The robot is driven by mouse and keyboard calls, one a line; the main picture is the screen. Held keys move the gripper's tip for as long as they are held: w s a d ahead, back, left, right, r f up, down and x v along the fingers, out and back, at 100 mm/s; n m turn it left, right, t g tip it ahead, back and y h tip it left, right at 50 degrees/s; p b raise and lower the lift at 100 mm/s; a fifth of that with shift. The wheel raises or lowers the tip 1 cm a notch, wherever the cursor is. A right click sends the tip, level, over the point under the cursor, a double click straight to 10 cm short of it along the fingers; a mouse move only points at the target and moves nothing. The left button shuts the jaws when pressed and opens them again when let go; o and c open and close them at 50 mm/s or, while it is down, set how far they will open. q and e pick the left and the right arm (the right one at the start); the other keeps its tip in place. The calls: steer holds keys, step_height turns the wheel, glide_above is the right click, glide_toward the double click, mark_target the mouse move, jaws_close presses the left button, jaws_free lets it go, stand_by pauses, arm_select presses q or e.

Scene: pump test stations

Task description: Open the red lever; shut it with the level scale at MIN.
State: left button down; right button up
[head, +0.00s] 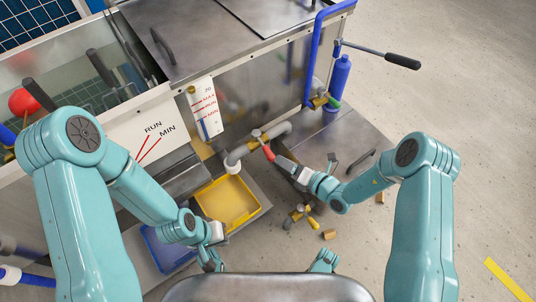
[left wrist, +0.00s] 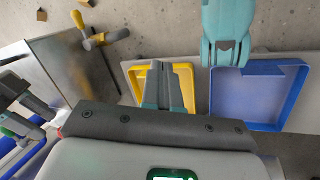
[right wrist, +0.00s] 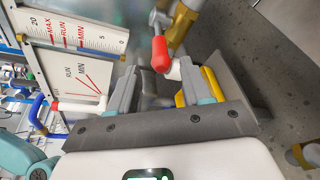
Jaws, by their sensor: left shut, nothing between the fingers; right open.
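The red lever (head: 268,153) sits on a valve of the grey pipe below the tank and points down, across the pipe. It also shows in the right wrist view (right wrist: 160,52), just beyond my fingertips. The level scale (head: 204,107) stands upright on the tank front, with MAX, RUN and MIN marks. A blue column shows low on it; its exact level is too small to read. My right gripper (head: 285,162) is open close to the lever's end, not closed on it. My left gripper (left wrist: 164,85) is shut and empty, above the yellow tray.
The yellow tray (head: 248,200) lies below the pipe outlet, with the blue tray (head: 157,245) next to it. A RUN/MIN plate (head: 133,128) stands left of the scale. A blue bottle (head: 341,76) and a black-handled lever (head: 403,61) are at the right.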

steer(key=b+x, duration=0.2)
steer(key=x, duration=0.5)
steer(key=shift+f, duration=0.15)
arm_select(q)
steer(key=shift+t, duration=0.5)
steer(key=shift+w+a+f+b, duration=0.2)
steer(key=shift+w+f, duration=0.45)
steer(key=shift+f, duration=0.25)
steer(key=shift+w+a+f+b, duration=0.1)
steer(key=shift+w+f+b, duration=0.1)
steer(key=shift+w+f, duration=0.55)
arm_select(e)
steer(key=shift+w+a, duration=0.45)
steer(key=shift+a, duration=0.1)
arm_select(q)
steer(key=shift+s+f, duration=0.1)
arm_select(e)
jaws_close()
